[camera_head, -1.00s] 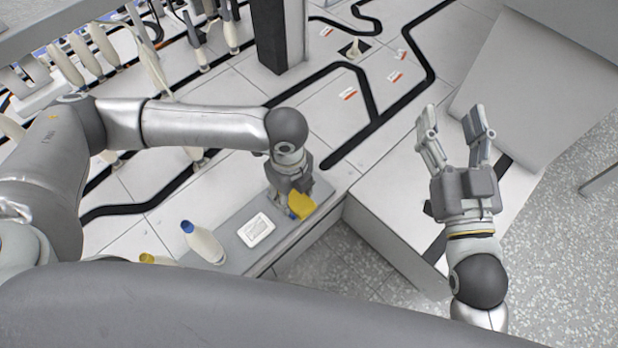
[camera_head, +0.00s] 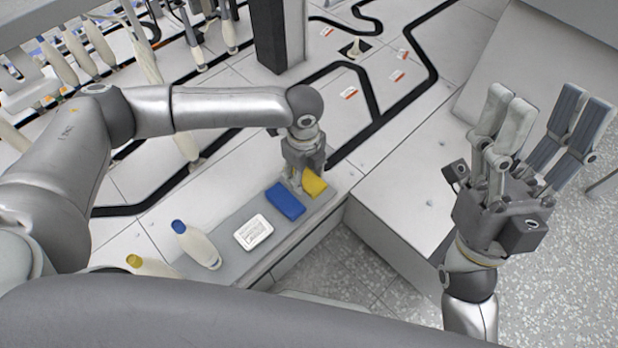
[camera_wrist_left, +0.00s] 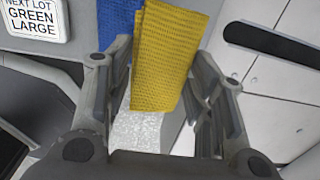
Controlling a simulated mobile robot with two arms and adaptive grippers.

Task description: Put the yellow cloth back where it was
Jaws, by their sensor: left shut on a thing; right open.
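The yellow cloth (camera_head: 314,184) is at the right end of the grey strip along the bench's front edge. My left gripper (camera_head: 305,180) is shut on it. In the left wrist view the yellow cloth (camera_wrist_left: 165,60) hangs between the two fingers, with its textured face toward the camera. A blue cloth (camera_head: 286,201) lies on the strip just left of it; part of it also shows behind the yellow cloth in the left wrist view (camera_wrist_left: 118,18). My right gripper (camera_head: 540,135) is open and empty, raised at the right above the floor and the lower light surface.
A white label card (camera_head: 253,232) reading "NEXT LOT GREEN LARGE" lies on the grey strip (camera_head: 225,228). A blue-tipped bobbin (camera_head: 197,244) and a yellow-tipped bobbin (camera_head: 152,266) lie further left. A dark post (camera_head: 279,40) stands behind. The bench edge is close to the cloth.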

